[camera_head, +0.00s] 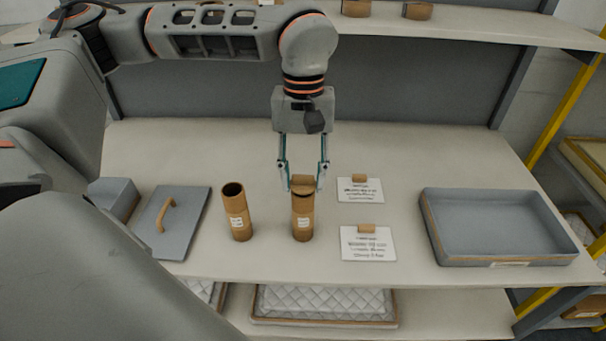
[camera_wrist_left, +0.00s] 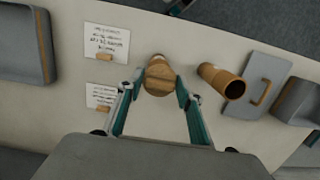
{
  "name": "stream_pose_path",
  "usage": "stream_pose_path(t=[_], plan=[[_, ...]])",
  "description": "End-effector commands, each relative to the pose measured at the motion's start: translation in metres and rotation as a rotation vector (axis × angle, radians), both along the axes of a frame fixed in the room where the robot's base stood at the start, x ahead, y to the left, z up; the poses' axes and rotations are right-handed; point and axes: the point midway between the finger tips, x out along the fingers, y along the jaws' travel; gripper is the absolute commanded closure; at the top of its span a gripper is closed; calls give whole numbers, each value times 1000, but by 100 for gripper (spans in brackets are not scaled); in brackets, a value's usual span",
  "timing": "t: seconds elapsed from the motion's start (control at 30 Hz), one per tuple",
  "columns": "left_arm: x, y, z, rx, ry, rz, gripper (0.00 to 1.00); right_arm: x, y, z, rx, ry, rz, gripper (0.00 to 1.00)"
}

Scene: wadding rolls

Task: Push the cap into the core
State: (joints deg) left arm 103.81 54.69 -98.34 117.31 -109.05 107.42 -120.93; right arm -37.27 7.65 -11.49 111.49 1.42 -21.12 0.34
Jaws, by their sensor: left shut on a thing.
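A brown cardboard core (camera_head: 302,224) with a white label stands upright on the table in the head view. A round brown wooden cap (camera_head: 303,181) is at its top end, and it also shows in the left wrist view (camera_wrist_left: 160,77). My left gripper (camera_head: 304,188) points straight down with one finger on each side of the cap and is shut on it. How deep the cap sits in the core, and whether it touches the rim, I cannot tell. A second core (camera_head: 238,214) stands to the left with its top open.
A grey lid (camera_head: 178,238) with a wooden handle lies at the left beside a grey block (camera_head: 116,193). Two printed cards (camera_head: 361,195) (camera_head: 368,250) lie right of the cores. A grey tray (camera_head: 500,228) stands at the right. Behind the cores the table is clear.

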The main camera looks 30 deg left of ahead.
Motion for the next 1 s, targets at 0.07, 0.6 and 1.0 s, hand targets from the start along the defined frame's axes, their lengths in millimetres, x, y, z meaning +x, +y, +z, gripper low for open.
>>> stream_pose_path(t=[0.07, 0.6, 1.0], plan=[[0, 0, 0, 0, 0, 0, 74, 0, 0, 0, 0, 0, 0, 60], [0, 0, 9, 0, -1, 0, 74, 0, 0, 2, 0, 1, 1, 60], [0, 0, 16, 0, 0, 0, 74, 0, 0, 4, 0, 1, 0, 60]])
